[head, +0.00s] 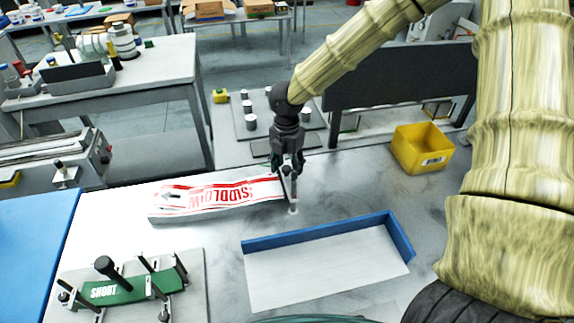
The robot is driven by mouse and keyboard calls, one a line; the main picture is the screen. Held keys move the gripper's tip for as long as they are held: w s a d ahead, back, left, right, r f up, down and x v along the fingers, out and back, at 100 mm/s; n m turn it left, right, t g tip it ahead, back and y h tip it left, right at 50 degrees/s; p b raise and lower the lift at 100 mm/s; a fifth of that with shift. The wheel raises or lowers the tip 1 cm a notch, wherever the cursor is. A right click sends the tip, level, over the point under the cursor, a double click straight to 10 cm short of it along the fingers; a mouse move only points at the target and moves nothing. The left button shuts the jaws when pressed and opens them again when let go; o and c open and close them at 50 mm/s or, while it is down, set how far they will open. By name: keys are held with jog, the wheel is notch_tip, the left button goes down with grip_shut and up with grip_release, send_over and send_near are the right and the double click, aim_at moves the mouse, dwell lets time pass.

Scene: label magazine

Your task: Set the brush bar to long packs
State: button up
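A green bar reading "SHORT" (118,291) lies in a grey fixture (190,300) at the lower left. Black-knobbed posts and clamps stand around it, and a tall black knob (105,266) leans over the bar. I take this bar to be the brush bar, but cannot be sure. My gripper (289,172) points down at the right end of a long white label stack (215,197) with red print. A dark upright piece is at its fingertips, above a small light disc on the table. Whether the fingers are closed on that piece cannot be told.
A white tray (325,277) with a blue raised edge (320,231) lies at the front centre. A yellow bin (421,149) stands at the back right. A blue mat (35,240) covers the left. Metal posts (251,122) stand behind my gripper. The table right of the tray is clear.

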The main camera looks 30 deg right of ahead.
aim_at(287, 167)
jog(key=shift+r, duration=0.2)
notch_tip(287, 167, up, 12)
jog(key=shift+f, duration=0.15)
dwell(0.5)
dwell(0.4)
